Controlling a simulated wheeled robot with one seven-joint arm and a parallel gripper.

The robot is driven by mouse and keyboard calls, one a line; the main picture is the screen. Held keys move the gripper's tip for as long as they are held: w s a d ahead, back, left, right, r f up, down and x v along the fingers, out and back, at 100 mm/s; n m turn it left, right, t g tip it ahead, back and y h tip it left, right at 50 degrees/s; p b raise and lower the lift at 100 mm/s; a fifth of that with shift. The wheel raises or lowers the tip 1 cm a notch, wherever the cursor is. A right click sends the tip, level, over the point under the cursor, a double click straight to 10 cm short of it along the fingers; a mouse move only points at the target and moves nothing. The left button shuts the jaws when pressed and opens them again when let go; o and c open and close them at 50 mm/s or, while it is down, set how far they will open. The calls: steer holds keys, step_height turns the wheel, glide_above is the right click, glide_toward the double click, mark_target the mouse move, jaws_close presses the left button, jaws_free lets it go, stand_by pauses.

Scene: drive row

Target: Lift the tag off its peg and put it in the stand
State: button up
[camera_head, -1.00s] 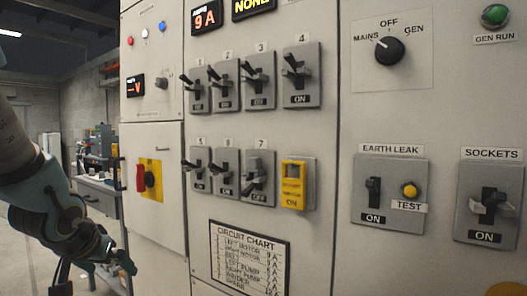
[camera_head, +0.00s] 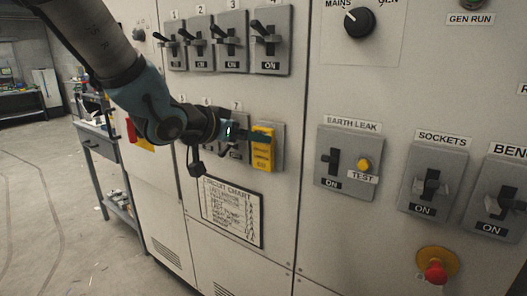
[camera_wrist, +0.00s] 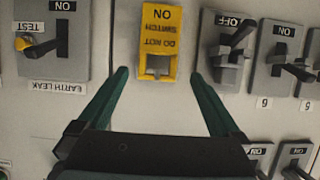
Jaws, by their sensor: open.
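The yellow tag (camera_head: 263,150) hangs on the grey plate at the right end of the lower switch row. In the wrist view the tag (camera_wrist: 158,38) appears upside down and reads "DO NOT SWITCH ON", with a slot at its upper end. The peg itself is not clear. My gripper (camera_head: 258,134) is at the tag's upper part. In the wrist view my gripper (camera_wrist: 160,76) is open, with one green finger on each side of the tag's slotted end and a gap on both sides. I cannot make out a stand in these frames.
Switch 7 (camera_wrist: 228,50) has a lever jutting out beside one finger. The earth leak switch (camera_head: 348,160) is to the right, and a circuit chart (camera_head: 231,212) is below. A red stop button (camera_head: 435,271) sits low right. A workbench (camera_head: 105,150) stands at the left.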

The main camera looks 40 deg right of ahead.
mark_target(263, 149)
steer(key=shift+p+x, duration=0.55)
steer(key=shift+x, duration=2.15)
steer(key=shift+s, duration=0.15)
steer(key=c, duration=1.3)
steer(key=shift+r, duration=0.15)
